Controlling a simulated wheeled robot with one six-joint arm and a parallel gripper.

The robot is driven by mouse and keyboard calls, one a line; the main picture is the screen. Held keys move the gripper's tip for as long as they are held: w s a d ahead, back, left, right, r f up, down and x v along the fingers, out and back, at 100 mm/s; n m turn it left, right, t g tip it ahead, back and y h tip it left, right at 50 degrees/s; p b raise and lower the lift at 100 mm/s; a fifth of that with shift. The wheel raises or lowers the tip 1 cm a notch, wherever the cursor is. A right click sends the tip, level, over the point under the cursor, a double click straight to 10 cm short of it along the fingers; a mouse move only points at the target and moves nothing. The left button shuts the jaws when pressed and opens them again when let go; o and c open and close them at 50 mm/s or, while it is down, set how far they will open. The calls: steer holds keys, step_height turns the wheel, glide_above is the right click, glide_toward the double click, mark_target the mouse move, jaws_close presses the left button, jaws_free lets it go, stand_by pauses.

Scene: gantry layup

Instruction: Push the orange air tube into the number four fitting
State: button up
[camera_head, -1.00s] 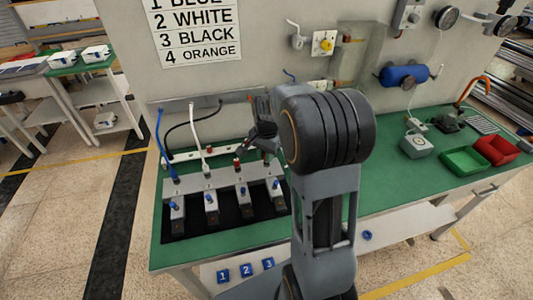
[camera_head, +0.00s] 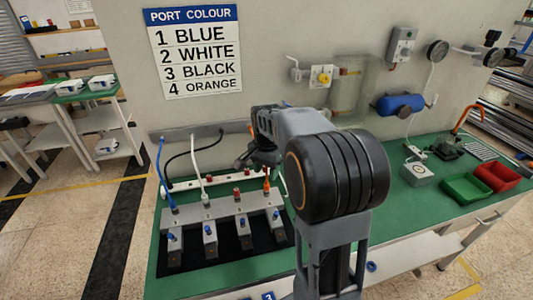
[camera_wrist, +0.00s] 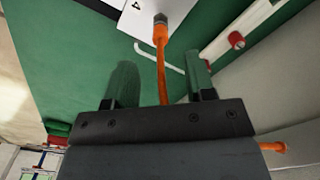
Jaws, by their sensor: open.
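The orange air tube (camera_head: 267,185) shows as a short upright piece at the right end of the grey manifold bar (camera_head: 222,209), at the number four position. In the wrist view the orange tube (camera_wrist: 162,75) runs between my two fingers, and its far end meets a grey fitting (camera_wrist: 160,18) beside a white plate marked 4 (camera_wrist: 136,18). I cannot tell how deep it sits. My gripper (camera_wrist: 162,82) is open, with a gap on both sides of the tube. In the head view my gripper (camera_head: 262,157) is above that end of the bar, partly hidden by my arm.
A white rail (camera_head: 180,185) lies behind the bar. Green (camera_head: 466,188) and red (camera_head: 497,176) bins stand right. The wall is close behind.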

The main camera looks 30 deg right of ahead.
step_height(320, 180, up, 8)
steer(key=shift+f, duration=0.25)
stand_by(0.5)
steer(key=s+a+f+n+t, duration=0.1)
steer(key=s+a+f+n, duration=0.2)
steer(key=s+n, duration=0.3)
steer(key=s+a+f+n+t, duration=0.2)
steer(key=s+a+n, duration=0.4)
steer(key=s, duration=0.4)
steer(key=shift+a+f+t, duration=0.2)
steer(key=shift+f+t, duration=0.1)
steer(key=shift+f, duration=0.25)
